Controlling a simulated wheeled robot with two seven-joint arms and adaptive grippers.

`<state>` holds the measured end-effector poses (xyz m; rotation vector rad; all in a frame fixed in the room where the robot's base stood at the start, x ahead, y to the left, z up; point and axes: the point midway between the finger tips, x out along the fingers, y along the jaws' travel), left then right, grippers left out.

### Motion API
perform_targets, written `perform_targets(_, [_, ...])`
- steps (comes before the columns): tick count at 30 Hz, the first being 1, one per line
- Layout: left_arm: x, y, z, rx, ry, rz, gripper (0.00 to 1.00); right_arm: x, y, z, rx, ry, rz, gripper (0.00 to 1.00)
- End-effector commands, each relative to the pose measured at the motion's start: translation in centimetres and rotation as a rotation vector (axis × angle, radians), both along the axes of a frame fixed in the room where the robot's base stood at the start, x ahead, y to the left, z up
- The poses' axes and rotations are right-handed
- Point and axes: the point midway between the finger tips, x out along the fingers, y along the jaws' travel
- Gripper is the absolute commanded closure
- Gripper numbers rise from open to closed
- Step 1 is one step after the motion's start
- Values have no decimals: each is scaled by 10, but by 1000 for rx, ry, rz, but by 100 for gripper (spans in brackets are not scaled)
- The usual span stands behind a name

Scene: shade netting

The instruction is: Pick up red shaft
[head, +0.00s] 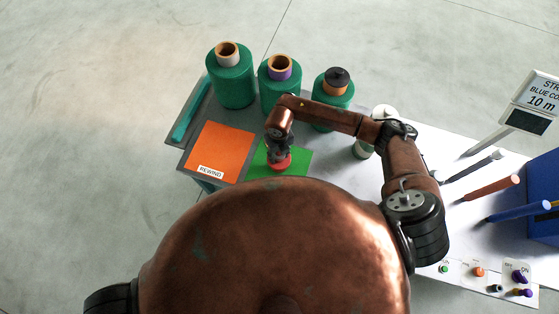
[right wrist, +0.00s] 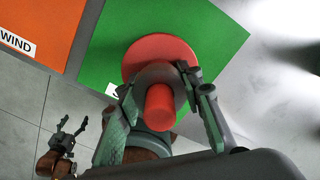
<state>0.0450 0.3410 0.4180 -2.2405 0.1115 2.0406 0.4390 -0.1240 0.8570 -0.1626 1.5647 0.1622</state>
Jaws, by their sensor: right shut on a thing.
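The red shaft has a wide round red flange and a narrower red stem. In the head view the shaft (head: 283,164) is at the green mat (head: 300,158), mostly under my right gripper (head: 279,152). In the right wrist view the shaft (right wrist: 160,106) points its stem end at the camera, with a grey collar around the stem. My right gripper (right wrist: 160,100) is shut on it, one finger on each side. I cannot tell whether the flange touches the mat. My left gripper (right wrist: 74,128) shows only in the right wrist view, low at the left, with its fingers apart and empty.
An orange mat (head: 219,149) labelled REWIND lies left of the green one. Green netting rolls (head: 231,82) stand along the back edge, and a teal bar (head: 190,112) lies at the left edge. Coloured rods (head: 490,188), a sign (head: 533,100) and a blue box (head: 545,195) are at the right.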

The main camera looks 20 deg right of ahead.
Motion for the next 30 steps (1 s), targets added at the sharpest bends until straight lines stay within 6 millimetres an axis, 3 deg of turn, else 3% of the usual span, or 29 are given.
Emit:
perform_targets(22, [0,-2,-1,-2,0,0,30,1,1,4,3,-3,1,100])
perform_targets(30, [-2,-2,-9,-2,2,0,30,2,1,29,3,-5,3,100])
